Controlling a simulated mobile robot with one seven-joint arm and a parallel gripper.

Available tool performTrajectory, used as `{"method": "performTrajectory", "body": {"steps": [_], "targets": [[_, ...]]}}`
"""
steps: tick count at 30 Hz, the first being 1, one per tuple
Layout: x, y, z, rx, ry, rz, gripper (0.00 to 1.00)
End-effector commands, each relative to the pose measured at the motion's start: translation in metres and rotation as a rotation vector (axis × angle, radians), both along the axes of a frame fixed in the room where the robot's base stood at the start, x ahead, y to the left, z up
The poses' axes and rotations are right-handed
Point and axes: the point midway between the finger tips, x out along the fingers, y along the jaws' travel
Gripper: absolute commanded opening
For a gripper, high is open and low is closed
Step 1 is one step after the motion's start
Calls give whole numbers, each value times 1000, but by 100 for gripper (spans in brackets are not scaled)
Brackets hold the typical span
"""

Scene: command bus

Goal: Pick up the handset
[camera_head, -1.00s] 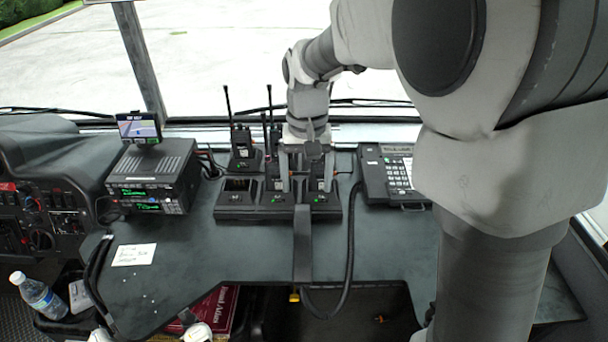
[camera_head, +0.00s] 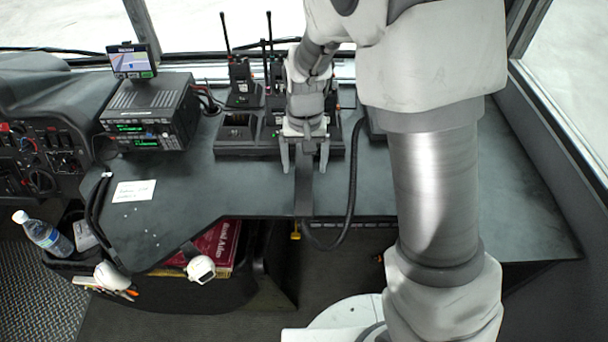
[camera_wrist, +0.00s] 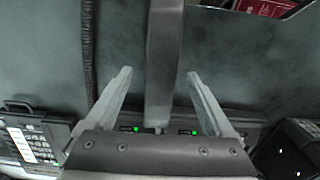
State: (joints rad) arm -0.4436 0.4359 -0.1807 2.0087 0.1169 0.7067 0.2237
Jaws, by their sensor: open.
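A long dark grey bar, which looks like the handset (camera_head: 303,195), lies on the desk between the charger and the front edge. A black cord (camera_head: 352,175) loops from beside the charger over the edge toward its near end. My gripper (camera_head: 304,170) is open and empty, one finger on each side of the handset's far part. In the wrist view the handset (camera_wrist: 163,60) runs between the fingers (camera_wrist: 160,80) with a gap on both sides. The handset's far end is partly hidden behind the gripper.
A charger bank (camera_head: 236,148) with radios (camera_head: 241,80) stands behind my gripper. A keypad phone (camera_wrist: 38,140) is at the left in the wrist view. A radio console (camera_head: 150,115) stands at left.

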Motion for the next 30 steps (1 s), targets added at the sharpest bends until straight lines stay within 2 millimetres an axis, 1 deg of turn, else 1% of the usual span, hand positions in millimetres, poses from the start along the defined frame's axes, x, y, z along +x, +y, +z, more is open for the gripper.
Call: {"method": "performTrajectory", "body": {"steps": [1,3,6,13,14,15,17,18,20,21,23,24,28,30], "targets": [[-3,2,-11,-2,3,2,88],[-2,1,-19,-1,2,1,88],[-1,1,-27,-1,1,1,88],[-1,1,-27,0,0,0,88],[-1,1,-27,0,0,0,86],[-1,1,-27,0,0,0,78],[-1,1,-27,0,0,0,68],[-1,1,-27,0,0,1,60],[-1,1,-27,0,0,0,50],[-1,1,-27,0,0,0,42],[-1,1,-27,0,0,0,32],[-1,1,-27,0,0,1,24],[-1,1,-27,0,0,0,1],[-1,1,-27,0,0,0,0]]}}
